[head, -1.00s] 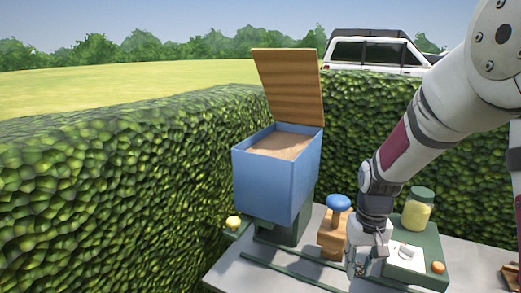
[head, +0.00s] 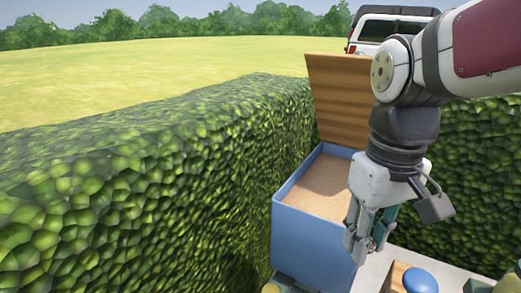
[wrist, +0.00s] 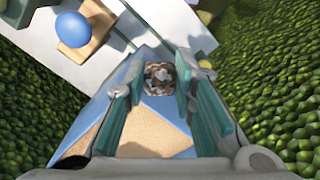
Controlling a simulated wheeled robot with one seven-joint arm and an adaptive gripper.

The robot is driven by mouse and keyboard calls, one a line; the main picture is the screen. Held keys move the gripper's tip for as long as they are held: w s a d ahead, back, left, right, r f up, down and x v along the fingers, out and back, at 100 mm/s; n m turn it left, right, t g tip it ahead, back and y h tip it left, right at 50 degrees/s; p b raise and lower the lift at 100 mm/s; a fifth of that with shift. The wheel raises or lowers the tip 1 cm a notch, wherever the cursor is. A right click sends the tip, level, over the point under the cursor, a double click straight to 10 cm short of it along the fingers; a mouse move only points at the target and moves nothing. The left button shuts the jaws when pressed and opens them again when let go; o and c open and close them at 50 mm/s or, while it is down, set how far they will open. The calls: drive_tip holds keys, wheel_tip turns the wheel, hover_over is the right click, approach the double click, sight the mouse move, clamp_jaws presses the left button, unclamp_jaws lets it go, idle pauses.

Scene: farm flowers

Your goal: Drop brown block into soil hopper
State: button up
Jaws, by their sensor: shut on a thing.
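The soil hopper (head: 312,245) is a blue box with an open top, filled with sandy brown soil (head: 326,186). Its wooden lid (head: 345,100) stands raised at the back. My gripper (head: 366,246) points down at the hopper's right side, overlapping its right wall in the head view. In the wrist view, my gripper (wrist: 158,88) is shut on a mottled brown block (wrist: 158,75) between the fingertips. The hopper's blue wall (wrist: 120,82) and soil (wrist: 150,132) show below and between the fingers. The block is mostly hidden by the fingers in the head view.
A blue knob (head: 420,280) on a wooden block (head: 394,277) stands right of the hopper on the pale table (head: 373,272). A green hedge (head: 130,190) runs along the left and behind. A white truck (head: 385,27) stands beyond it.

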drive_tip(key=w, duration=0.5)
drive_tip(key=w+f, duration=0.1)
drive_tip(key=w, duration=1)
drive_tip(key=shift+f+p, duration=0.2)
drive_tip(key=shift+p, duration=0.1)
drive_tip(key=shift+f+p, duration=0.4)
drive_tip(key=shift+f, duration=1.35)
drive_tip(key=shift+f, duration=0.6)
drive_tip(key=o, duration=0.9)
drive_tip(key=shift+o, duration=0.2)
drive_tip(key=shift+r, duration=0.1)
